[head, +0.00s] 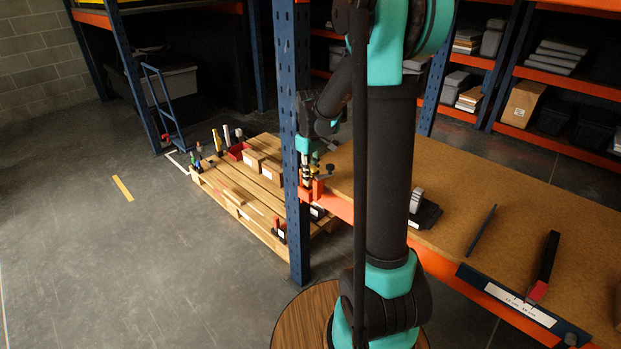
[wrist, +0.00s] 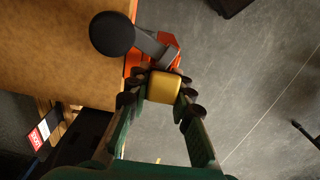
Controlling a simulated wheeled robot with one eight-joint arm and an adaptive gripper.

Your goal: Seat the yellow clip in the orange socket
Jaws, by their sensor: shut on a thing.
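The yellow clip (wrist: 164,87) sits between the fingertips of my gripper (wrist: 162,92) in the wrist view, and the fingers are shut on it. The orange socket (wrist: 168,53) shows just beyond the clip at the board's edge, with a grey lever and black knob (wrist: 112,34) reaching over it. The clip overlaps the socket in this view, so I cannot tell whether they touch. In the head view my gripper (head: 308,163) points down over the orange socket (head: 305,192) at the bench's left end, partly beside a blue post. The clip is too small to make out there.
The brown bench top (head: 480,215) runs right, with a dark block (head: 424,213) and a black bar with a red end (head: 545,262) on it. A blue rack post (head: 297,120) stands close to my gripper. A wooden pallet (head: 250,190) with several items lies behind it.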

